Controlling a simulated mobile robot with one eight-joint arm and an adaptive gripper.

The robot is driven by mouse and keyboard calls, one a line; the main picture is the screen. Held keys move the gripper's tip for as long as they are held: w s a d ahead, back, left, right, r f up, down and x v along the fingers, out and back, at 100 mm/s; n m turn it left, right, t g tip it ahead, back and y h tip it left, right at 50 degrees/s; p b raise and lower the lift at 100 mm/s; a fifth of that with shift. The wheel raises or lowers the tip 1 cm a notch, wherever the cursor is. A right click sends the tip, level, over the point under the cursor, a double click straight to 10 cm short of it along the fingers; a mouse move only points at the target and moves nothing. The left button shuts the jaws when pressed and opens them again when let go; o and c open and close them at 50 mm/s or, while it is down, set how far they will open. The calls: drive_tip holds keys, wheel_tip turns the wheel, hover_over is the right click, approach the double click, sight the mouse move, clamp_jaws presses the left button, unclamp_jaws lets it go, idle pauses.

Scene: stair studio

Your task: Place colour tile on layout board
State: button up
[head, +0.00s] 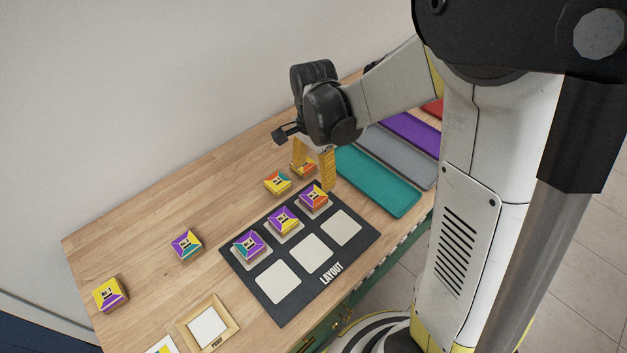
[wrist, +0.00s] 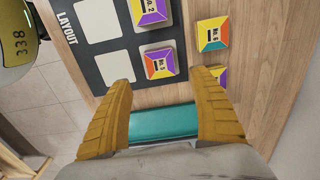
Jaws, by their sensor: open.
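The dark layout board (head: 283,313) lies on the bench. Its far row holds three colour tiles: a purple and teal one (head: 249,244), a yellow and purple one (head: 283,220) and an orange and purple one (head: 313,197). The near row's three pale spaces are bare. My gripper (head: 312,180) is open, fingers pointing down by the board's far right corner. In the wrist view my gripper (wrist: 162,80) has nothing between its fingers; the orange and purple tile (wrist: 160,64) shows just beyond the fingertips. A loose orange-topped tile (head: 303,167) is partly hidden by a finger.
More loose tiles lie behind and left of the board: a yellow and orange one (head: 277,182), a yellow, teal and purple one (head: 187,244) and a yellow and purple one (head: 110,294). A wooden proof frame (head: 232,325) sits at the front. A teal tray (head: 375,182) is close right.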

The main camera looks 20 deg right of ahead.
drive_tip(key=s+r+n+t, duration=0.7)
drive_tip(key=s+r+n, duration=0.6)
drive_tip(key=r, duration=0.1)
drive_tip(key=shift+n, duration=0.3)
